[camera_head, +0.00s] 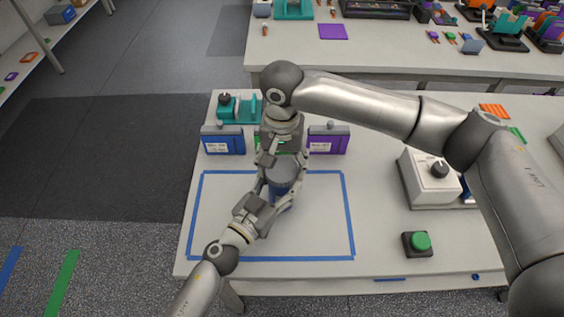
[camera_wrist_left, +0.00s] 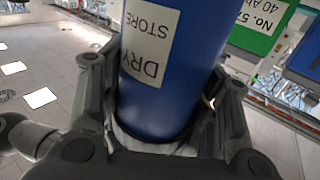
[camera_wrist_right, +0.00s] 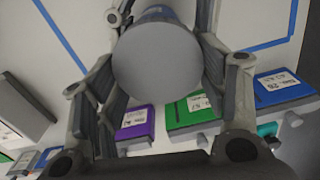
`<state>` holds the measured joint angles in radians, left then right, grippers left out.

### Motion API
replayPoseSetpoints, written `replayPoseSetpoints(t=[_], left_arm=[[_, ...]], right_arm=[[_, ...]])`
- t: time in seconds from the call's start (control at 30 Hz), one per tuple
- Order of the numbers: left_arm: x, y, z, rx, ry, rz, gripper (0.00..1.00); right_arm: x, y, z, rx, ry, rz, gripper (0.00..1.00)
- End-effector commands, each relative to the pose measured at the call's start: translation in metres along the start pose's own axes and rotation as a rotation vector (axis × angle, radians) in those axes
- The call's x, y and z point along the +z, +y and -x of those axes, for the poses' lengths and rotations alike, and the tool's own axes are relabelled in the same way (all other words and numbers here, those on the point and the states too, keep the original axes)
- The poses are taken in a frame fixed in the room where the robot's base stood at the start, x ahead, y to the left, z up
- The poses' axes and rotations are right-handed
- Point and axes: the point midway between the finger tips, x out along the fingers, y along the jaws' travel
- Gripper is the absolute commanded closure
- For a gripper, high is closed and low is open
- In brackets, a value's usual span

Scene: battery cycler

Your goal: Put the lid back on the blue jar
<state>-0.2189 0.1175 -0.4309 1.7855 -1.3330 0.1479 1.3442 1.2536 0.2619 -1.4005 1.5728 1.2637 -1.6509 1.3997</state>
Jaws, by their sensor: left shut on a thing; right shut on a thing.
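The blue jar (camera_head: 280,189) is inside the blue tape square, partly hidden by both grippers. In the left wrist view the jar (camera_wrist_left: 165,100) fills the space between the fingers, and its white "DRY STORE" label shows upside down. My left gripper (camera_head: 277,201) is shut around the jar from the near left side. The grey round lid (camera_head: 281,172) is at the jar's top. My right gripper (camera_head: 283,180) comes from above and is shut on the lid (camera_wrist_right: 158,57). Blue shows just beyond the lid in the right wrist view. Whether the lid is seated or slightly above the rim cannot be told.
Behind the tape square (camera_head: 348,215) stand a blue case (camera_head: 222,142), a partly hidden green case and a purple case (camera_head: 328,142). A white box with a black knob (camera_head: 430,178) and a green button (camera_head: 420,241) are at the right. The tape square is otherwise clear.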

Motion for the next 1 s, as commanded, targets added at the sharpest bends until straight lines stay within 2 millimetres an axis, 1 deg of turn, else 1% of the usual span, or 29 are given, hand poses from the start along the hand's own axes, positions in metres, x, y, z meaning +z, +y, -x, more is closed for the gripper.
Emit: replayPoseSetpoints(t=[0.67,0.7,0.77,1.0], left_arm=[[0.000,0.000,0.000,0.001,0.001,0.000,0.87],[0.000,0.000,0.000,0.001,0.001,-0.001,0.87],[0.000,0.001,0.000,0.002,0.001,0.000,0.87],[-0.001,0.002,0.000,0.004,0.003,0.000,0.87]], right_arm=[[0.000,0.000,-0.012,0.002,-0.003,-0.001,0.57],[0.000,0.001,-0.013,0.002,-0.003,-0.001,0.60],[0.001,0.001,-0.014,0.003,-0.004,-0.001,0.62],[0.001,0.002,-0.019,0.006,-0.005,-0.001,0.62]])
